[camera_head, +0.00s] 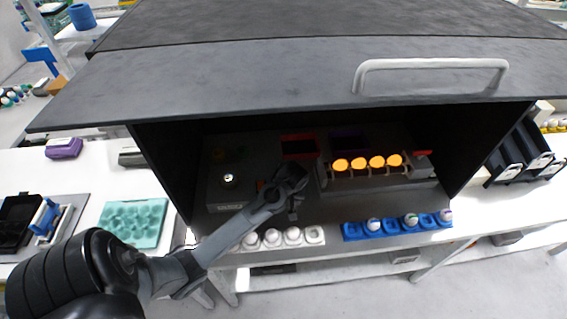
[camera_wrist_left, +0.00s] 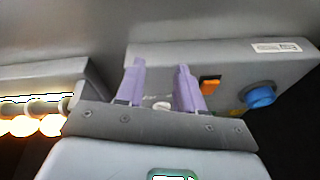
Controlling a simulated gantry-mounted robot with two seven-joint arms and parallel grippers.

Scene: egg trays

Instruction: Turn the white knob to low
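My left gripper (camera_head: 290,188) reaches into an open black cabinet, over the right part of a dark grey control box (camera_head: 212,196). In the left wrist view its two purple fingers (camera_wrist_left: 161,90) are spread apart. A small white piece, likely the white knob (camera_wrist_left: 162,105), shows between them, mostly hidden behind the gripper's front edge. I cannot tell its setting or whether the fingers touch it. An orange switch (camera_wrist_left: 210,86) and a blue knob (camera_wrist_left: 260,96) sit beside it on the box. In the head view a round pale-topped knob (camera_head: 228,179) shows left of my gripper. My right gripper is not in view.
Several glowing orange eggs (camera_head: 359,164) stand in a rack right of my gripper. A white egg tray (camera_head: 314,235) and a blue egg tray (camera_head: 352,231) lie along the cabinet's front edge. The raised lid with its handle (camera_head: 432,64) hangs above.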

